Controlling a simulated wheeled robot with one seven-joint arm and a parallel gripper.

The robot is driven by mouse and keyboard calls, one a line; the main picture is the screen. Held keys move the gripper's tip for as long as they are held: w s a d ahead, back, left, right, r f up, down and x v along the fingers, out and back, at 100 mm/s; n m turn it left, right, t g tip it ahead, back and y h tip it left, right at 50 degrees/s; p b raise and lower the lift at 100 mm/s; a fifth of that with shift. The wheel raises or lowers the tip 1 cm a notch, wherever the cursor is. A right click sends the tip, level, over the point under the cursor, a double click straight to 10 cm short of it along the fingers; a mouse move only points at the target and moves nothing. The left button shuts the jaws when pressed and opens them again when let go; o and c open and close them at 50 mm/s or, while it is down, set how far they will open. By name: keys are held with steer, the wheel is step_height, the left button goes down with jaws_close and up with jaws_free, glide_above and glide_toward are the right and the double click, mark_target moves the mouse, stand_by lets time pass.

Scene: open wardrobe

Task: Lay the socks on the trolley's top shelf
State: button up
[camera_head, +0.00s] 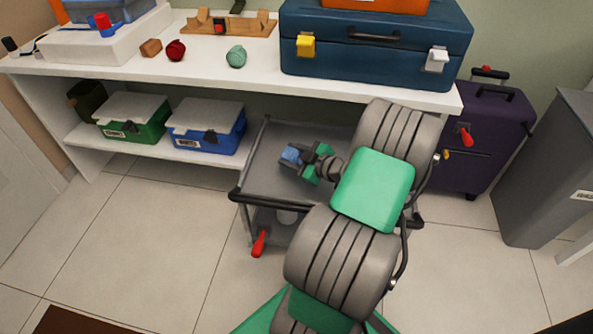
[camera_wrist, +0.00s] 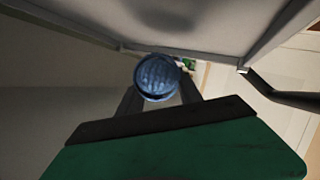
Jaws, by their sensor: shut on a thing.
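A rolled blue bundle, which I take to be the socks (camera_head: 291,153), sits between the fingers of my gripper (camera_head: 295,159). In the wrist view the socks (camera_wrist: 157,76) show as a round ribbed blue ball, with the dark fingers of my gripper (camera_wrist: 160,93) closed on either side. The grey trolley (camera_head: 262,178) stands in front of the white bench. In the head view my gripper and the socks appear over its top shelf. I cannot tell whether the socks touch the shelf. My arm hides the trolley's right part.
The white bench (camera_head: 120,72) behind the trolley holds a blue case (camera_head: 370,65), a red ball (camera_head: 175,50) and a teal ball (camera_head: 236,56). Green (camera_head: 133,118) and blue (camera_head: 205,128) bins sit below. A purple suitcase (camera_head: 490,130) stands right. The trolley's visible top is otherwise bare.

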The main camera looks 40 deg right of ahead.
mark_target(295, 173)
steer(key=shift+s+d+f, duration=0.15)
steer(key=shift+d+f, duration=0.2)
steer(key=shift+f, duration=0.15)
steer(key=shift+s+d+f+b, duration=0.15)
steer(key=shift+f+b, duration=0.4)
steer(key=shift+f, duration=0.35)
steer(key=shift+d+f+b, duration=0.1)
steer(key=shift+f+b, duration=0.45)
steer(key=shift+f, duration=0.35)
steer(key=shift+f, duration=0.2)
steer(key=o, duration=1.3)
steer(key=shift+r, duration=0.1)
steer(key=shift+o, duration=0.2)
steer(key=shift+s+r, duration=0.1)
steer(key=shift+r, duration=0.15)
steer(key=p+v, duration=0.3)
steer(key=v, duration=0.8)
steer(key=shift+s+r, duration=0.1)
steer(key=shift+s, duration=0.25)
